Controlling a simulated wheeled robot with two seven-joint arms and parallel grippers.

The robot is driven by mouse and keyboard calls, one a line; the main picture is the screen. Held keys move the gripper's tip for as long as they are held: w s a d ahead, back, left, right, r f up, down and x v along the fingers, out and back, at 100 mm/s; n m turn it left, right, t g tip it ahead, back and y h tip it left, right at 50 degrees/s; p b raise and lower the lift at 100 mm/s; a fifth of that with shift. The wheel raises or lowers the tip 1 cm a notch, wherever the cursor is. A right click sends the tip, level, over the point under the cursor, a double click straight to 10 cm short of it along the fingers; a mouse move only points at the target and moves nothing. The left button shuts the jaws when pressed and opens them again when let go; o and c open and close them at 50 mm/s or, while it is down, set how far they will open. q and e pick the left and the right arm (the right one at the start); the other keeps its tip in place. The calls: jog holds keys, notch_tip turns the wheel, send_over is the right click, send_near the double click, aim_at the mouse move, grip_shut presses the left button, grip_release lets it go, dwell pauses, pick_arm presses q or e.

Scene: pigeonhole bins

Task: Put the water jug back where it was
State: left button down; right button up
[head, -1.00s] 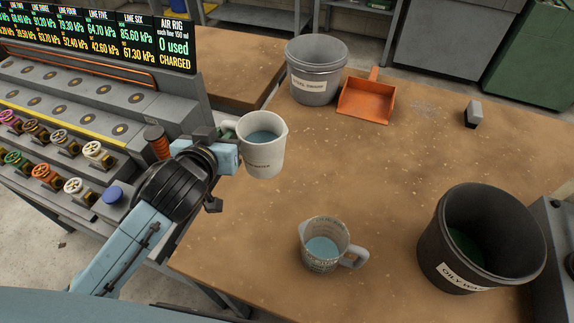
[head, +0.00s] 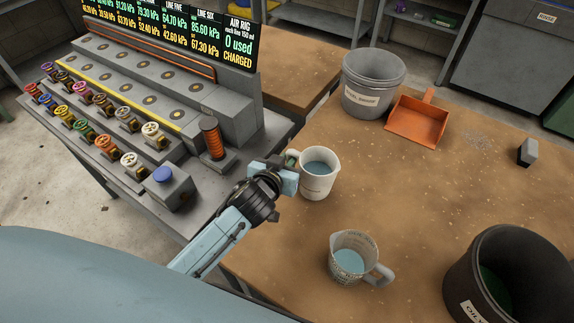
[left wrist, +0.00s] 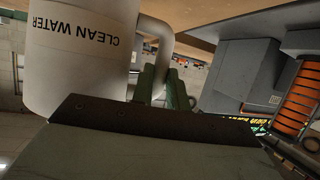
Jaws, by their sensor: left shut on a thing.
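The water jug (head: 318,184) is a white jug with blue water inside, near the left edge of the brown bench. In the left wrist view its side (left wrist: 80,40) reads CLEAN WATER, upside down in the picture. My left gripper (head: 291,163) is at the jug's left side, shut on its handle. In the left wrist view the green fingertips (left wrist: 163,88) are at the handle (left wrist: 160,35). The jug looks upright. I cannot tell whether its base touches the bench. My right gripper is not in view.
A clear measuring jug (head: 350,262) with blue water stands nearer me. A dark oily-waste bin (head: 470,280) is at the lower right. A grey bucket (head: 372,95) and orange dustpan (head: 417,122) are at the back. The valve console (head: 190,95) is left. The bench's middle is clear.

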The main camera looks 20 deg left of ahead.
pick_arm(q)
jog(key=shift+f, duration=0.55)
jog(key=shift+f, duration=0.15)
jog(key=c, duration=1.4)
grip_release()
jog(key=shift+f, duration=0.1)
jog(key=shift+r, duration=0.25)
jog(key=v, duration=1.2)
jog(key=shift+f+p, duration=0.1)
jog(key=shift+p, duration=0.3)
